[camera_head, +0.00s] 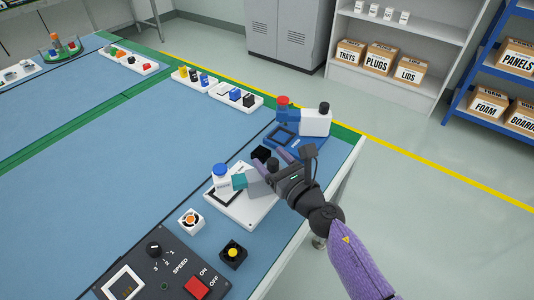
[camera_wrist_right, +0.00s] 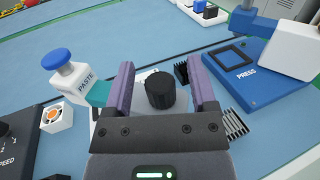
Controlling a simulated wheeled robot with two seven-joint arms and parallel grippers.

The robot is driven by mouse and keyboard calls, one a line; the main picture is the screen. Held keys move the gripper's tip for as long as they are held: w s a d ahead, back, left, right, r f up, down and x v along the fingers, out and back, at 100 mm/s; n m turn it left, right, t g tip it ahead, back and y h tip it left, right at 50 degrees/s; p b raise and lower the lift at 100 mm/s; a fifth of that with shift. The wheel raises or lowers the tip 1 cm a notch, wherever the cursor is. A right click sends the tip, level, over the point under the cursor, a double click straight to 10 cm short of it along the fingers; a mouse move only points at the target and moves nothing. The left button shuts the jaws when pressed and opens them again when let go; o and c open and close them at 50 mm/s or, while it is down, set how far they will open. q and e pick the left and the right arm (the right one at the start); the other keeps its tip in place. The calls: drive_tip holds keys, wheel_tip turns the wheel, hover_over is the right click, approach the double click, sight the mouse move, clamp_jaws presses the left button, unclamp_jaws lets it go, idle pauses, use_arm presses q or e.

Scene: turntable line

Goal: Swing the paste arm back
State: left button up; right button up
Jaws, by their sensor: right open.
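The paste station has a white base plate (camera_head: 240,213) with a white bottle with a blue cap (camera_head: 220,170) at its left. In the right wrist view the bottle (camera_wrist_right: 78,83) is labelled PASTE and has a teal part (camera_wrist_right: 97,94) at its side. A black ribbed knob (camera_wrist_right: 160,90) stands between the fingers of my right gripper (camera_wrist_right: 161,68). The right gripper (camera_head: 268,166) is open, one purple-lined finger on each side of the knob; I cannot tell whether either touches it. The gripper hides much of the arm. My left gripper is out of view.
A blue press (camera_head: 297,130) stands behind the paste station. A fan block (camera_head: 190,221), a black block with a yellow button (camera_head: 233,253) and a control panel (camera_head: 160,270) are in front. Trays of parts (camera_head: 236,95) lie farther back. Blue table is free at the left.

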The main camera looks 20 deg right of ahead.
drive_tip(key=shift+x, duration=0.8)
clamp_jaws()
idle(0.9)
